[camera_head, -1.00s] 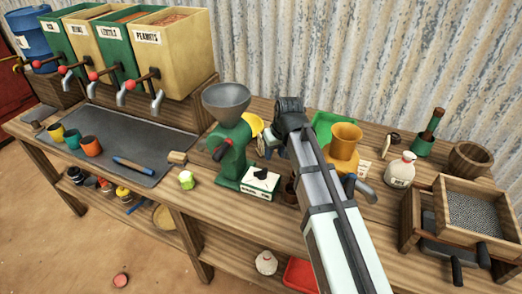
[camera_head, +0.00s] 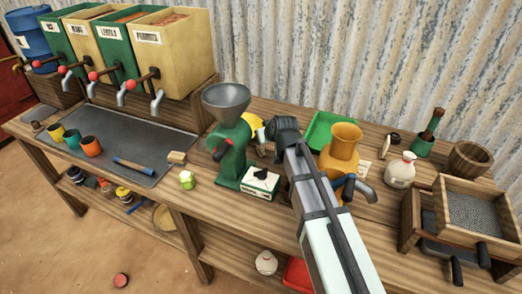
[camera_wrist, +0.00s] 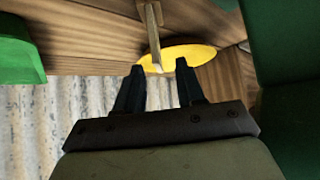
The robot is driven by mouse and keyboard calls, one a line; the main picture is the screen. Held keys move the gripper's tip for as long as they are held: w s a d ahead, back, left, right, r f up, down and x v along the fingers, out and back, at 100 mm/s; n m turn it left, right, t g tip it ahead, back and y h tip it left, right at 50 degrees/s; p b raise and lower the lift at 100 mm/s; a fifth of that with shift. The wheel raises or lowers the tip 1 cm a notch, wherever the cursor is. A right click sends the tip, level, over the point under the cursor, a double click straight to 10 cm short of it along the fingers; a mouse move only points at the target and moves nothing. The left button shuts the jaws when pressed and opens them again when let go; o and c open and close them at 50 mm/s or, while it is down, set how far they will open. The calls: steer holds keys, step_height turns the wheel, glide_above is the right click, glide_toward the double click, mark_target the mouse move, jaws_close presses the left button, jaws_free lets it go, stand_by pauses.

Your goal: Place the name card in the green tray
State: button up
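My gripper (camera_wrist: 158,66) is open and empty, left of the tray and close to the grinder. Past its fingertips are a yellow disc (camera_wrist: 190,54) and a thin tan upright piece (camera_wrist: 152,38), which I cannot identify. My arm hides part of the bench.
The green grinder (camera_head: 231,152) stands close left of my gripper, with a white-topped box (camera_head: 261,183) in front. A white bottle (camera_head: 400,171) and sieve box (camera_head: 470,215) stand further right. The corrugated wall is behind.

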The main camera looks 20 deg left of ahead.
steer(key=shift+x, duration=3.6)
steer(key=shift+w+r, duration=0.15)
steer(key=shift+d, duration=0.1)
steer(key=shift+c, duration=0.3)
jaws_close()
